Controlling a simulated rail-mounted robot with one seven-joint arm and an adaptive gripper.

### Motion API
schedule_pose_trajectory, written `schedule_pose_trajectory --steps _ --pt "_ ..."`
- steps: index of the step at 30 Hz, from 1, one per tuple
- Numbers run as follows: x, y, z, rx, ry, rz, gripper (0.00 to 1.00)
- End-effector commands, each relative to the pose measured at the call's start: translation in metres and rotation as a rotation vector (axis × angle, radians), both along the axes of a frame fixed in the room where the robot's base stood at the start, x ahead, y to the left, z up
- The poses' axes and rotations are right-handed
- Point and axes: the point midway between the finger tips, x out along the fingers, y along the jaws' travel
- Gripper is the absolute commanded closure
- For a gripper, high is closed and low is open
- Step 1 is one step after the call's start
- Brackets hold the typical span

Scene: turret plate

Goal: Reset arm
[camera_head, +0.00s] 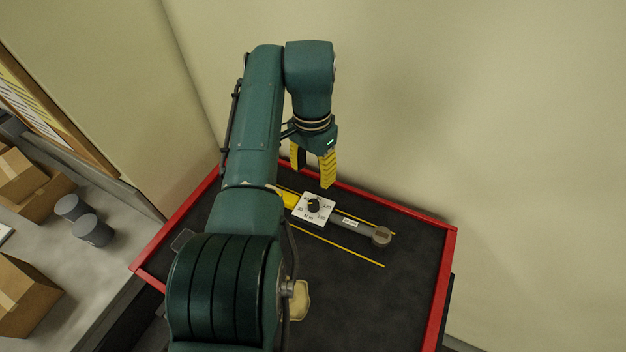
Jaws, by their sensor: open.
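My green arm rises from the near left and bends over the table. My gripper (312,169) points down with its yellow fingers apart and nothing between them. It hangs above the far side of the table, just behind a white square plate with a black dial (326,215). The plate sits on a grey tool with a yellow handle (286,199) on its left and a round head (381,236) on its right. The tool lies between two yellow lines. My arm hides part of the handle end and the table's left side.
The black table top (405,290) has a raised red rim (444,290); its right front is clear. A beige object (299,301) lies near my arm, partly hidden. Walls stand behind and right. Cardboard boxes (28,295) and grey cylinders (92,230) are on the floor at left.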

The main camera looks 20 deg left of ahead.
Motion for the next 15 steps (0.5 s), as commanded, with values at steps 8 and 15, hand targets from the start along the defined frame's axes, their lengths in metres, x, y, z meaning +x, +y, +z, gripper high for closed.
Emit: schedule_pose_trajectory --steps 8,15 --pt "-0.0001 -0.0001 -0.0002 -0.001 0.001 0.000 0.42" --pt "0.0013 -0.0044 0.0015 -0.001 0.000 -0.008 0.42"
